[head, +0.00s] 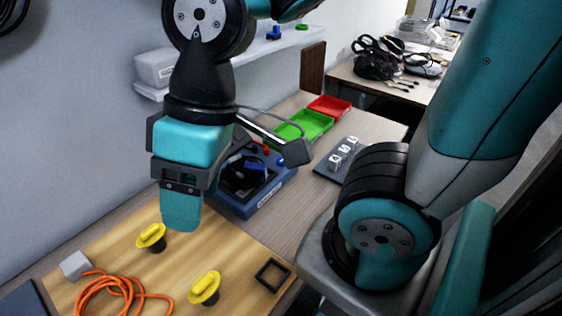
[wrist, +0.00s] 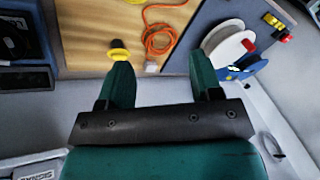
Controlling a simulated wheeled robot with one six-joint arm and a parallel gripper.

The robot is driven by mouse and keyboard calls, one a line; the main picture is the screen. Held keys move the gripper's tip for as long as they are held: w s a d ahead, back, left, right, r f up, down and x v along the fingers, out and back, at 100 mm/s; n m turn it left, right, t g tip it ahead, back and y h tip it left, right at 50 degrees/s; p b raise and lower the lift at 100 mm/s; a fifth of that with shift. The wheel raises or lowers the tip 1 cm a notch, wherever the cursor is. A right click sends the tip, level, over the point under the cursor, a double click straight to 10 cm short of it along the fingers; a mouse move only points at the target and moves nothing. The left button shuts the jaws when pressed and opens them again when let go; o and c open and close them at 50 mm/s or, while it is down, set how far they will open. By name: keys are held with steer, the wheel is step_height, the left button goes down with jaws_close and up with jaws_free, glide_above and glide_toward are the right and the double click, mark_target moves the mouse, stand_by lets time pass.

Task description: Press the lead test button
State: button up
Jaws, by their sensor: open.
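A blue tester box (head: 235,208) with a dark recessed top stands on the table, partly hidden behind my gripper and wrist. A small red part (head: 266,149) and a blue part (head: 281,161) show near its back right edge. Its labels are too small to read, and I cannot tell which part is the lead test button. My gripper (head: 182,218) points down in front of the box, to its left, above the wooden board. In the wrist view my gripper (wrist: 160,75) has its two teal fingers wide apart with nothing between them.
The wooden board (head: 120,240) holds two yellow knobs (head: 152,237), an orange cable (head: 110,290), a grey cube (head: 76,265) and a black square frame (head: 272,274). Green (head: 305,125) and red (head: 330,107) trays stand behind. A dark plate with white blocks (head: 343,152) lies right of the box.

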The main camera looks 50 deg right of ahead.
jaws_close()
stand_by(1.6)
